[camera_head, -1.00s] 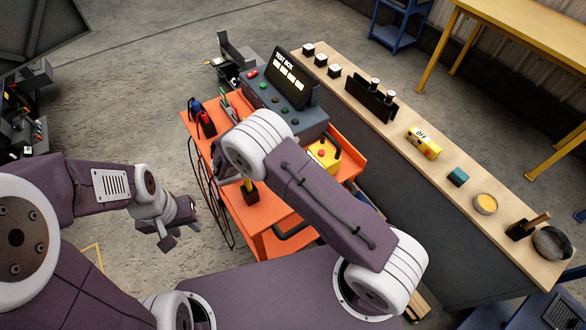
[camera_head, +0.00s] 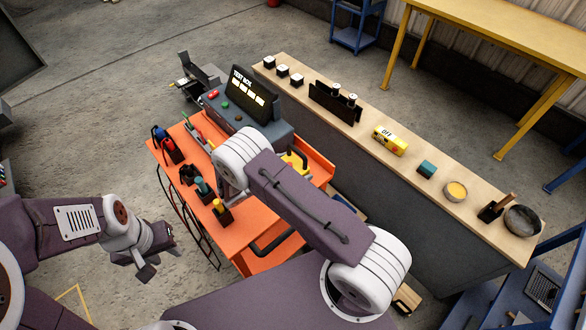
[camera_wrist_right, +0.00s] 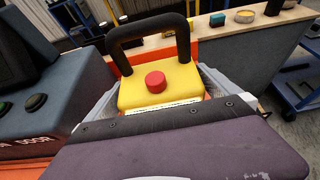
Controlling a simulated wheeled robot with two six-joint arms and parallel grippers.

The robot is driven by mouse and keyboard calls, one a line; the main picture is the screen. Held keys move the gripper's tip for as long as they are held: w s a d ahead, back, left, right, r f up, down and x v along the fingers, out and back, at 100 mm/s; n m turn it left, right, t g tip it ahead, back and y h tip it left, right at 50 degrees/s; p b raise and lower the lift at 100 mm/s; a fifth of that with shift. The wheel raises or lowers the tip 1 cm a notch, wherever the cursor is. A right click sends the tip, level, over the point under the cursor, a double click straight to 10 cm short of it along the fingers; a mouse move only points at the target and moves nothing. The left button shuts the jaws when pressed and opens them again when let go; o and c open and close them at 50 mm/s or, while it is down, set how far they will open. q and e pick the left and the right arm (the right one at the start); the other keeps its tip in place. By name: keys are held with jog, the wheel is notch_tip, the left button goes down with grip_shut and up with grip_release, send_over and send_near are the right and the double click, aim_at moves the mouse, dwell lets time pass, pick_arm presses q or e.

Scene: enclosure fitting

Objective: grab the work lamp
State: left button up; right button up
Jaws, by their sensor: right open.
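A yellow box with a black loop handle and a red button on top, which looks like the work lamp (camera_wrist_right: 158,82), fills the middle of the right wrist view. In the head view the lamp (camera_head: 296,160) sits on the orange cart (camera_head: 262,226), partly hidden by my right arm. My right gripper (camera_wrist_right: 160,100) is open, with one grey finger on each side of the lamp's body; whether they touch it I cannot tell. In the head view the right gripper is hidden behind its arm. My left gripper (camera_head: 146,262) hangs empty left of the cart, its opening unclear.
The grey test box (camera_head: 245,105) stands on the cart close by the lamp. The cart also holds tools and small dark holders (camera_head: 222,212). A long workbench (camera_head: 448,215) with small items runs along the cart's right side.

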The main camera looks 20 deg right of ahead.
aim_at(296, 164)
jog(key=c, duration=1.8)
jog(key=shift+r, duration=0.15)
jog(key=shift+w+r, duration=0.1)
jog(key=shift+r, duration=0.5)
jog(key=r, duration=0.2)
jog(key=d+r, duration=0.1)
jog(key=shift+s+r, duration=0.15)
jog(key=shift+s, duration=0.15)
jog(key=s+d+r+b, duration=0.1)
jog(key=s+d+r, duration=0.4)
jog(key=d, duration=0.4)
jog(key=shift+s+r, duration=0.35)
jog(key=shift+r, duration=0.3)
